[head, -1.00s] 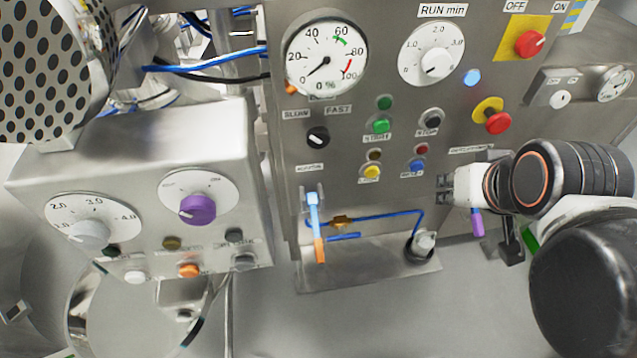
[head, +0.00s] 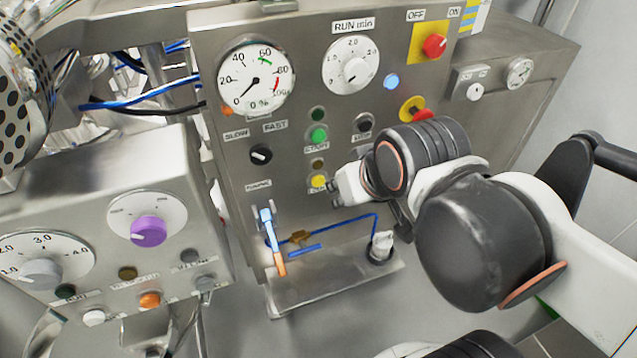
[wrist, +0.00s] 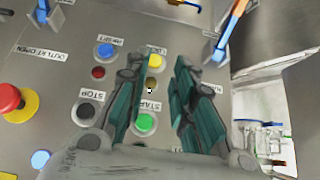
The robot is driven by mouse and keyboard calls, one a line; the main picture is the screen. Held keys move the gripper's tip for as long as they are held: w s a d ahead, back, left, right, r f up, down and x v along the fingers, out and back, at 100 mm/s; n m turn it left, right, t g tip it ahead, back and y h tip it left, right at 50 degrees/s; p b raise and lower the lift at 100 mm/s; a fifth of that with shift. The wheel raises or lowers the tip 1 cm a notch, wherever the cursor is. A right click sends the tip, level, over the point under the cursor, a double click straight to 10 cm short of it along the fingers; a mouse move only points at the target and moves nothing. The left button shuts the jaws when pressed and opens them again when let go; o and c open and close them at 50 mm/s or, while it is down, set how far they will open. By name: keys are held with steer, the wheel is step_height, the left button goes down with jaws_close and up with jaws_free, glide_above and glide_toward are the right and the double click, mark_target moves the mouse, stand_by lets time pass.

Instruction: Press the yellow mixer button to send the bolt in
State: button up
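The yellow button (head: 318,181) sits low on the large steel panel, below a dark amber lamp and the green button. My gripper (head: 337,196) is just right of and below it in the head view. In the wrist view the yellow button (wrist: 157,61) shows between the fingertips of my gripper (wrist: 158,72). The two dark green fingers are apart with nothing between them. I cannot tell how far the tips stand off the panel. A blue handle with an orange end (head: 268,235) stands below the button; I cannot tell whether it is the bolt.
Near the yellow button are the green button (wrist: 145,122), a blue button (wrist: 105,50) and a black button (wrist: 86,111). A red stop knob on yellow (wrist: 12,100) is farther left there. A ledge with a blue pipe (head: 340,224) juts out below. A smaller control box (head: 100,180) stands left.

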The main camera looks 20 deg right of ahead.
steer(key=shift+c, duration=0.3)
jaws_close()
